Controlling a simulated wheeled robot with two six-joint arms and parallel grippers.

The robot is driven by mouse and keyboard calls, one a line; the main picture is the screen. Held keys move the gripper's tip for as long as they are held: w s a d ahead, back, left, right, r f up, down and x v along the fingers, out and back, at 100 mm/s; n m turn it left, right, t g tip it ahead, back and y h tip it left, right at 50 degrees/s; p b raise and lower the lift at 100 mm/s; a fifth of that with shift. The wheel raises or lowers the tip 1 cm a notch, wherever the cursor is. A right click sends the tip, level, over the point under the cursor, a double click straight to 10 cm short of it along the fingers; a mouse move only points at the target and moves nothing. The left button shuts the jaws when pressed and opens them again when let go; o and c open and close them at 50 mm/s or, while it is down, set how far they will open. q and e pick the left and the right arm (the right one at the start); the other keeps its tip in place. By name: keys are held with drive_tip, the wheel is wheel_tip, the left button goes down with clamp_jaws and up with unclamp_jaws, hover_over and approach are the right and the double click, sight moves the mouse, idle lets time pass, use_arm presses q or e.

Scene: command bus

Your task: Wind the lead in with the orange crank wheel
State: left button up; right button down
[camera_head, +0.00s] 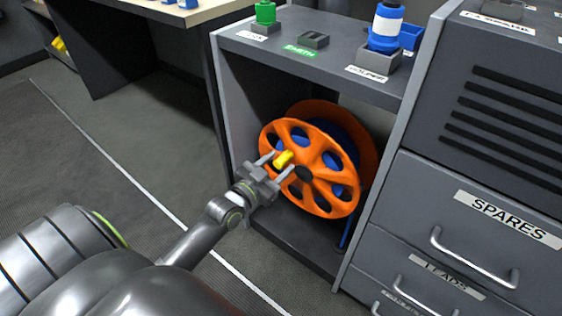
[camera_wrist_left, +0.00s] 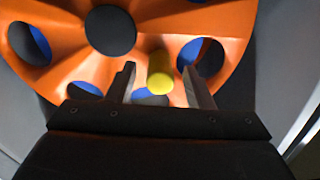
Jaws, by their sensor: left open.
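The orange crank wheel (camera_head: 310,150) faces me in the open bay of the grey cabinet, with a dark hub and several oval holes. It also fills the upper part of the left wrist view (camera_wrist_left: 155,50). Blue lead (camera_head: 352,140) is wound behind the wheel, and a blue end hangs below it at the lower right. A yellow crank knob (camera_head: 284,158) sticks out from the wheel. My left gripper (camera_head: 276,163) is open, with the yellow knob (camera_wrist_left: 160,72) between its fingers. A gap shows on each side of the knob. My right gripper is not in view.
The bay's side walls and the shelf (camera_head: 330,65) above close in around the wheel. A green item (camera_head: 264,13) and a blue and white item (camera_head: 385,27) stand on top. Drawers with metal handles (camera_head: 470,262) are at the right. Floor is clear at the left.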

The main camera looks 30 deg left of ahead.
use_arm(q)
drive_tip(key=shift+w+d, duration=0.1)
drive_tip(key=shift+w, duration=0.75)
clamp_jaws()
